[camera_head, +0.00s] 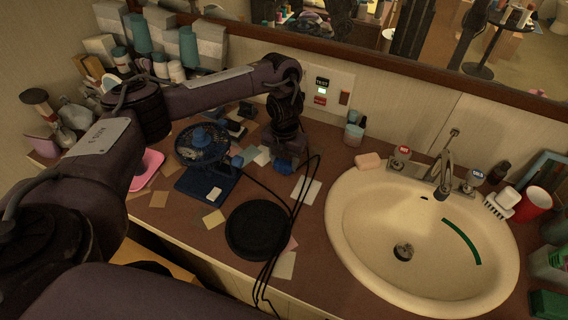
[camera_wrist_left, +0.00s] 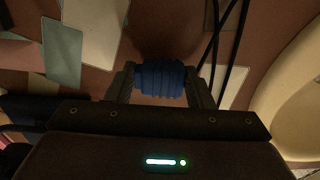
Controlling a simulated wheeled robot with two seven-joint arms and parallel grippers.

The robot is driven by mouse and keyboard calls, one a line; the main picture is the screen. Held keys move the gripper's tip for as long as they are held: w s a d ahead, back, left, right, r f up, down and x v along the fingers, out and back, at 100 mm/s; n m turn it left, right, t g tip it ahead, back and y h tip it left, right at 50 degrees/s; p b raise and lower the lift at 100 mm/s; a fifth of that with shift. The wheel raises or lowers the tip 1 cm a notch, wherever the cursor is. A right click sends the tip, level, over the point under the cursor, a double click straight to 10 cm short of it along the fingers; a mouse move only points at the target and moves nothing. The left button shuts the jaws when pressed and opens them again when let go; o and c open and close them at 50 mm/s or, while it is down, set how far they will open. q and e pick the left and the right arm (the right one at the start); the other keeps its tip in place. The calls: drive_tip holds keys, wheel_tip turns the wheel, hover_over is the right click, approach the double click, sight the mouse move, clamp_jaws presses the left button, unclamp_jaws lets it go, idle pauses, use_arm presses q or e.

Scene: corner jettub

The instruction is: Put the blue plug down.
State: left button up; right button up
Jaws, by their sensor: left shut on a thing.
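The blue plug (camera_wrist_left: 161,79) is a ribbed blue piece between the two fingers of my left gripper (camera_wrist_left: 160,88) in the left wrist view. The fingers press on it from both sides. In the head view the left gripper (camera_head: 286,158) points down over the brown counter (camera_head: 328,205), between the blue fan and the sink, with the blue plug (camera_head: 284,167) at its tip. I cannot tell whether the plug touches the counter. My right gripper is not in view.
A blue fan (camera_head: 203,147) stands left of the gripper. A black round dish (camera_head: 257,230) lies in front. Black cables (camera_head: 290,225) run beside it. Paper notes (camera_head: 214,219) are scattered around. The sink (camera_head: 345,225) is at right; a wall outlet (camera_head: 320,92) is behind.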

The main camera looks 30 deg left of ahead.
sight(284, 161)
use_arm(q)
drive_tip(key=shift+w+f, duration=0.1)
drive_tip(key=shift+f, duration=0.4)
drive_tip(key=o, duration=1)
drive_tip(key=shift+f, duration=0.1)
drive_tip(key=shift+c, duration=0.2)
drive_tip(key=shift+r, duration=0.3)
wheel_tip(284, 161, up, 12)
drive_tip(key=p, duration=0.3)
